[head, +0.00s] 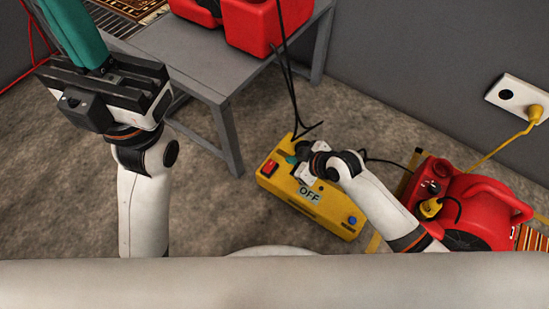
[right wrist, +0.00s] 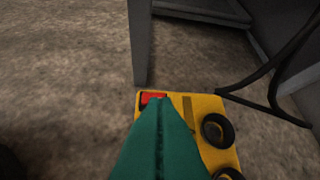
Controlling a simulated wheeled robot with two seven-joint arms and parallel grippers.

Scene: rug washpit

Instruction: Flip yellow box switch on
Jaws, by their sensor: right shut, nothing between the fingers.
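In the right wrist view the switch (right wrist: 150,97) is partly covered by my fingertips. My right gripper (head: 291,159) is shut and empty, its teal fingertips just right of the switch in the head view. I cannot tell whether they touch it. In the right wrist view the gripper (right wrist: 158,101) points at the box (right wrist: 207,104). My left gripper (head: 78,35) is raised at upper left; its jaw gap is unclear.
A grey table (head: 225,78) with red containers (head: 250,22) stands behind the box. Black cables (head: 291,95) hang down to the box. A red machine (head: 475,205) stands to the right, near a wall outlet (head: 517,97) with a yellow plug. Carpet left of the box is clear.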

